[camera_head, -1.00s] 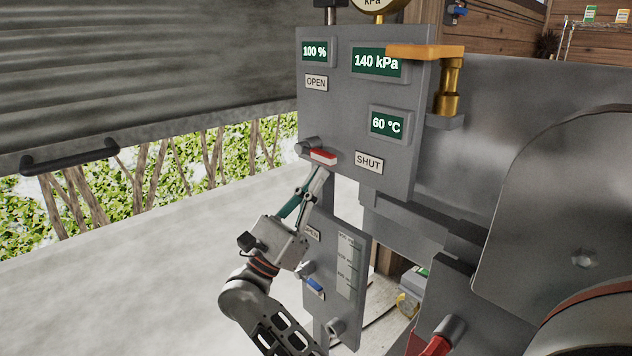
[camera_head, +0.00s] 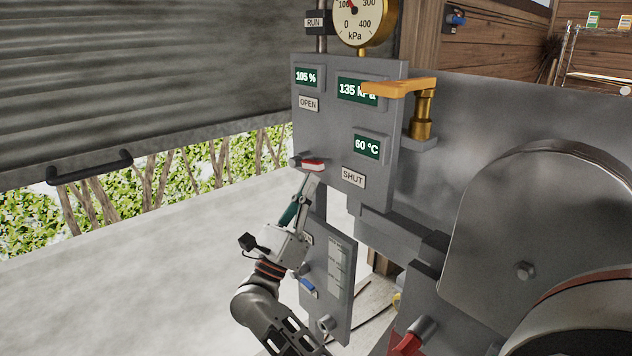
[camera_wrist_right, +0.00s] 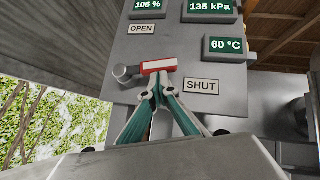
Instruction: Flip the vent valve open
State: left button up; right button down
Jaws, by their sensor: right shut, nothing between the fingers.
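A red lever (camera_head: 313,165) sits on a round grey pivot at the lower left of the grey panel (camera_head: 325,130). It points right from the pivot, about level, between the OPEN label (camera_head: 308,103) above and the SHUT label (camera_head: 353,177) at lower right. It also shows in the right wrist view (camera_wrist_right: 158,66). My right gripper (camera_head: 312,180) is shut and empty, its fingertips just below the lever. In the right wrist view the fingertips (camera_wrist_right: 156,88) are close under the red handle; whether they touch it I cannot tell. My left gripper is out of view.
A brass valve with an orange handle (camera_head: 405,86) juts out at the panel's right. A lower panel with a blue lever (camera_head: 309,287) stands beside my right arm. A large grey vessel (camera_head: 500,130) fills the right. Open floor (camera_head: 120,290) lies at left.

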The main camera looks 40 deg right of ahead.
aim_at(307, 160)
jog(key=r+n+t+y+p, duration=0.1)
jog(key=n+p, duration=0.1)
jog(key=r+n+t+y+p, duration=0.1)
jog(key=n+t+p, duration=0.1)
jog(key=r+n+t+y+p, duration=0.1)
jog(key=n+p, duration=0.1)
jog(key=shift+s+r+n+t+y, duration=0.3)
jog(key=shift+r+t, duration=0.1)
jog(key=n+y+p, duration=0.1)
jog(key=r+n+t+p, duration=0.1)
jog(key=p, duration=0.1)
jog(key=shift+w+y, duration=0.2)
jog(key=shift+y, duration=0.2)
jog(key=shift+w+r+p, duration=0.25)
jog(key=shift+r+p, duration=0.2)
jog(key=shift+p, duration=0.1)
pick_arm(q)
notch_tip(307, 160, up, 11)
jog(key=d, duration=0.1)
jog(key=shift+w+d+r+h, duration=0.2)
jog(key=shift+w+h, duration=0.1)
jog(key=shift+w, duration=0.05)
pick_arm(e)
jog(key=shift+w+a+r, duration=0.15)
jog(key=shift+w+r, duration=1.4)
jog(key=shift+r, duration=0.15)
jog(key=shift+w, duration=0.1)
